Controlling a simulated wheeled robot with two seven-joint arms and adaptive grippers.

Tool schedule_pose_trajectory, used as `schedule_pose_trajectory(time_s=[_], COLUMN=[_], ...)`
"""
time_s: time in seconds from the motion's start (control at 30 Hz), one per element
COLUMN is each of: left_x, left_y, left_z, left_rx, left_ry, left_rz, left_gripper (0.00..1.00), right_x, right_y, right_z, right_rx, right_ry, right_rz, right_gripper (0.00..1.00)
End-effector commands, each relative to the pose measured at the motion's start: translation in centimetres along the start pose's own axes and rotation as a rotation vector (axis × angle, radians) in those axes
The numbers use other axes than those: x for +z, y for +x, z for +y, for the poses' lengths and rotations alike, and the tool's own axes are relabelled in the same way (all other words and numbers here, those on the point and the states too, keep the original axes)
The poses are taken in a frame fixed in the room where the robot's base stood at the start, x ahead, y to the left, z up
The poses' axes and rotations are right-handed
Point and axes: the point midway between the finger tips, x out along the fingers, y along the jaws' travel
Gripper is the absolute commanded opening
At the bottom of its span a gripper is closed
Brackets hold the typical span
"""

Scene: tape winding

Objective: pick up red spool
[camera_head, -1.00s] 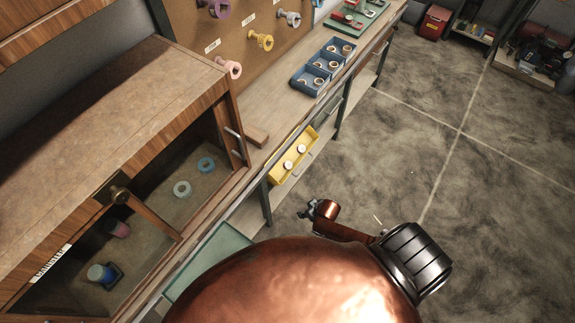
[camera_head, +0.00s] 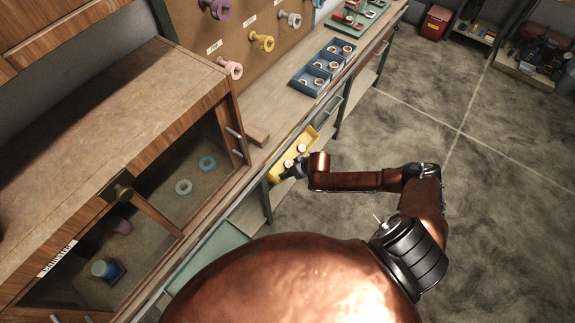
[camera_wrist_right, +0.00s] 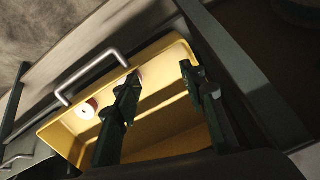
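A yellow drawer (camera_head: 276,177) stands open below the bench and holds two small pale rolls, a far one (camera_head: 301,148) and a near one (camera_head: 288,164). In the right wrist view one roll (camera_wrist_right: 87,110) shows a reddish centre; another is mostly hidden behind a finger. My right gripper (camera_head: 290,172) is over the drawer's near end. In the right wrist view its fingers (camera_wrist_right: 158,74) are apart with nothing between them, above the yellow drawer (camera_wrist_right: 160,141). A dull red spool (camera_head: 121,226) stands inside the cabinet at left. My left gripper is not in view.
The wooden cabinet (camera_head: 110,100) also holds a blue spool (camera_head: 104,268) and two rings. Blue bins (camera_head: 309,81) with rolls stand on the bench. Coloured spools hang on the pegboard, including a pink one (camera_head: 230,69).

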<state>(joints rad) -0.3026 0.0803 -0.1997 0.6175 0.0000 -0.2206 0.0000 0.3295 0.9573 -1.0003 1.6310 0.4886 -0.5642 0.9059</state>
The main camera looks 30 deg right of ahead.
Motion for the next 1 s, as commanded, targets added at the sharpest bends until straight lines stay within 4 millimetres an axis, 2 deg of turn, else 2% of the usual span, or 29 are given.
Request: schedule_pose_trajectory(time_s=[0.03,0.1,0.23,0.57,0.8,1.0], left_x=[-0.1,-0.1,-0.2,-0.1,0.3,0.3], left_y=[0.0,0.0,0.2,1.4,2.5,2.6], left_z=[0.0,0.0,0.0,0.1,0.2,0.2], left_rx=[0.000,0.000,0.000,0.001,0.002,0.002], left_ry=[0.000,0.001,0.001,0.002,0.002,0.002], left_rz=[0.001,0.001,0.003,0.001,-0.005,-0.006], left_gripper=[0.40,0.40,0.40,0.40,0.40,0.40], right_x=[-0.9,-1.7,-2.6,-2.7,-2.6,-2.8], right_y=[-0.2,-0.4,-0.3,3.3,6.6,7.1], right_z=[1.6,3.2,5.2,5.7,6.0,6.0], right_rx=[0.015,0.027,0.040,0.041,0.040,0.040], right_ry=[0.009,0.027,0.050,0.053,0.052,0.052], right_rz=[0.008,0.016,0.027,0.028,0.027,0.028], right_gripper=[0.38,0.38,0.38,0.38,0.38,0.38])
